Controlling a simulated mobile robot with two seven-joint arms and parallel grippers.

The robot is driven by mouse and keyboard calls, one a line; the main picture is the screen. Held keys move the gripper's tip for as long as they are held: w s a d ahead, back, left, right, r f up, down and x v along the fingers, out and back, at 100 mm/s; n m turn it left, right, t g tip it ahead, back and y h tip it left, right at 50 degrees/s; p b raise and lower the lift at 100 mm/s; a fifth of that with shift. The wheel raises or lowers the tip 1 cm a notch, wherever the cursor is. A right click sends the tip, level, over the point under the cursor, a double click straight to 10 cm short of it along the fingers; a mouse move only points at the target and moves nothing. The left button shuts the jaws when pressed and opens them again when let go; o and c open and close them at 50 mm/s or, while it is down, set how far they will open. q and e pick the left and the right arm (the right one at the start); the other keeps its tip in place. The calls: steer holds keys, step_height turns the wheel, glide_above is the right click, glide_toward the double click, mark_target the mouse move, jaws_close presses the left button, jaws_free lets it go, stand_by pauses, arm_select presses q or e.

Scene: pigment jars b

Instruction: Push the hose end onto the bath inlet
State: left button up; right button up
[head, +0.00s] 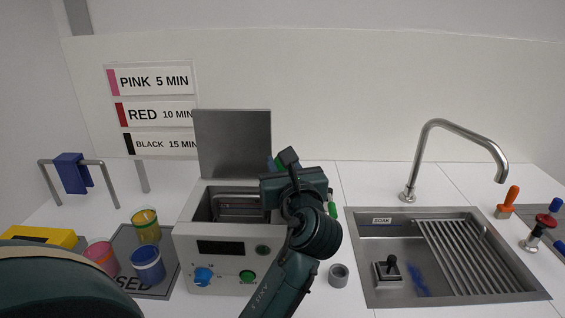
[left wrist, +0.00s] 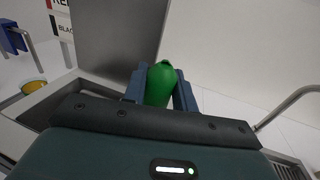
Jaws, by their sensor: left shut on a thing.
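The bath (head: 220,245) is a grey box with an open top, a dark display, a blue knob and a green button, with its lid (head: 235,140) raised behind. My left gripper (head: 281,162) is at the bath's right side, its arm covering that part of the front. In the left wrist view the gripper (left wrist: 160,85) is shut on a green cylindrical piece (left wrist: 161,84), which I take as the hose end. A bit of green (head: 333,211) shows right of my wrist. I cannot make out the bath inlet or whether the hose end touches it. My right gripper is not in view.
A sink (head: 385,298) with a drain rack (head: 470,258) and a tall faucet (head: 435,125) stands right. A grey ring (head: 338,275) lies before it. Yellow, pink and blue jars (head: 146,225) stand on a grey mat at left.

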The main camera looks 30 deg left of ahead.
arm_select(q)
steer(key=shift+f, duration=0.55)
steer(key=shift+f, duration=0.7)
steer(key=o, duration=1.1)
steer(key=shift+c, duration=0.2)
